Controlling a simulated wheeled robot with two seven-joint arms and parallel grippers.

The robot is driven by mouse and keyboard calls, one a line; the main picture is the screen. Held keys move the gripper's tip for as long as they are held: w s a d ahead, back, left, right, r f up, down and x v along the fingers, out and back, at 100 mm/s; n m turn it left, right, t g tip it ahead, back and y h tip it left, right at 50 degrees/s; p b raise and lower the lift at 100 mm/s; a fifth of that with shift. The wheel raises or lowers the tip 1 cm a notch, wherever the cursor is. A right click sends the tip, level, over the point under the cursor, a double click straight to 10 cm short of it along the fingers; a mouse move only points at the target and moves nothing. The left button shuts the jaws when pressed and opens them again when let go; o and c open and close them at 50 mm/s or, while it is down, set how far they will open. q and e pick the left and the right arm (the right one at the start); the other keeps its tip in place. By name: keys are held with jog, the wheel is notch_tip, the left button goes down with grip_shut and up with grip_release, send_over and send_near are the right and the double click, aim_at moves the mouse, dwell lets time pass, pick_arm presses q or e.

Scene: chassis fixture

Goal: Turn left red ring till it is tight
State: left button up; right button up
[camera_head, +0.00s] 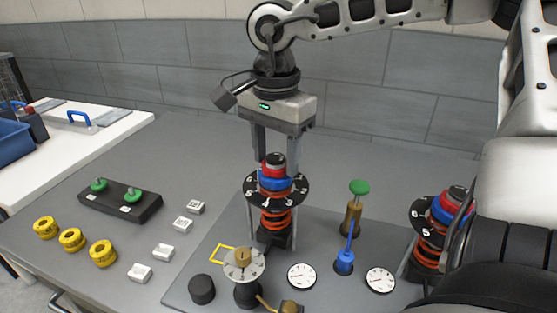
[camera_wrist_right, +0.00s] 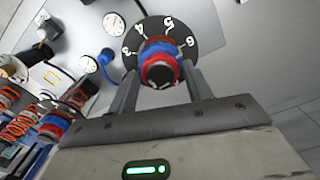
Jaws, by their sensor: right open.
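The left red ring (camera_head: 273,170) sits near the top of the left spring post, under a black cap and above a blue ring (camera_head: 274,184). A black numbered dial (camera_head: 254,192) and an orange coil spring (camera_head: 277,218) are below. In the right wrist view the red ring (camera_wrist_right: 158,60) shows around the dark cap. My right gripper (camera_head: 275,160) points down over the post from above, open. In the wrist view its two fingers (camera_wrist_right: 160,75) stand on either side of the red ring, with gaps visible. My left gripper is out of view.
A second post with a red ring (camera_head: 448,204) stands at right, partly hidden by my arm. Yellow rings (camera_head: 72,240) lie at left.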

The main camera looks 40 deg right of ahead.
jog(key=n, duration=0.8)
jog(key=shift+n+p, duration=0.3)
jog(key=c, duration=0.7)
jog(key=shift+f+b, duration=0.1)
jog(key=shift+b, duration=0.2)
jog(key=shift+m+b, duration=0.4)
jog(key=shift+m, duration=0.5)
jog(key=m+b, duration=0.1)
jog(key=m, duration=0.1)
jog(key=shift+m, duration=0.3)
jog(key=m+b, duration=0.1)
jog(key=m, duration=0.1)
jog(key=shift+m, duration=0.3)
jog(key=m+b, duration=0.2)
jog(key=m, duration=0.1)
jog(key=shift+m, duration=0.4)
jog(key=m+b, duration=0.1)
jog(key=m, duration=0.3)
jog(key=shift+m+b, duration=0.5)
jog(key=shift+m, duration=0.7)
jog(key=o, duration=0.7)
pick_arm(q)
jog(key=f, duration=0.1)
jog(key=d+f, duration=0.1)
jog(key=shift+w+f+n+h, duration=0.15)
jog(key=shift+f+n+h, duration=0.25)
